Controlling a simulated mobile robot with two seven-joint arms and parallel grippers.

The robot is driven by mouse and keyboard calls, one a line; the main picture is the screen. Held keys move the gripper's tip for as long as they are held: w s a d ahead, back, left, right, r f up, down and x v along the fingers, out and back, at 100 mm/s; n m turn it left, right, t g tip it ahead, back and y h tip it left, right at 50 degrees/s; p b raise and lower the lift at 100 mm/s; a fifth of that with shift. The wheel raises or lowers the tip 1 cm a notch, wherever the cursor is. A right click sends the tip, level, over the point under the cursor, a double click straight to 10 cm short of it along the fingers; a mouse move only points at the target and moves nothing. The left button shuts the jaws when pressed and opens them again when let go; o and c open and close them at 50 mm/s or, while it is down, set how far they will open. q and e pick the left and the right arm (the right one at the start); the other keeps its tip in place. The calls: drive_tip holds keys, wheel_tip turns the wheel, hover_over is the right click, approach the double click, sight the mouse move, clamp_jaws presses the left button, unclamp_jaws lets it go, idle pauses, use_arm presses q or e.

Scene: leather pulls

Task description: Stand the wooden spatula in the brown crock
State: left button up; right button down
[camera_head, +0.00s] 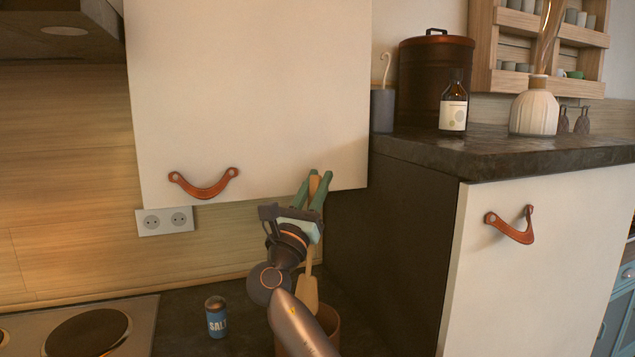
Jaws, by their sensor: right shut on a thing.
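My right gripper (316,190) is shut on the wooden spatula, near the top end of its handle. The wooden spatula (308,292) hangs nearly upright with its broad end down. Its lower end overlaps the mouth of the brown crock (331,322) in the picture; I cannot tell whether it is inside or touches the bottom. The crock stands on the dark lower counter, and my right arm hides much of it. My left gripper is not in view.
A blue salt shaker (216,317) stands left of the crock, beside the hob (95,330). A white cupboard (250,90) with a leather pull (205,188) hangs behind and above. A tall dark cabinet side (395,230) rises close on the right.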

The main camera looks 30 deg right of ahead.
use_arm(q)
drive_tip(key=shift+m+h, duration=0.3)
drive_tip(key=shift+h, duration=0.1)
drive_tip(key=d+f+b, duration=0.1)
drive_tip(key=b, duration=0.1)
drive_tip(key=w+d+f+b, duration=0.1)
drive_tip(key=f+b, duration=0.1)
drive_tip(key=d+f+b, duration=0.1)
drive_tip(key=b, duration=0.1)
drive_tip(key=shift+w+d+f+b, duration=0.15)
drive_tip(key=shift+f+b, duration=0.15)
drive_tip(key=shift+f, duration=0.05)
use_arm(e)
wheel_tip(320, 180, down, 11)
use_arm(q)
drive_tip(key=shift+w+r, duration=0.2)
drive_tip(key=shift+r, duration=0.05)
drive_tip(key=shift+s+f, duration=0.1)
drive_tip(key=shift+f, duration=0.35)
use_arm(e)
drive_tip(key=shift+f, duration=0.25)
drive_tip(key=c, duration=0.8)
unclamp_jaws()
drive_tip(key=shift+o, duration=0.7)
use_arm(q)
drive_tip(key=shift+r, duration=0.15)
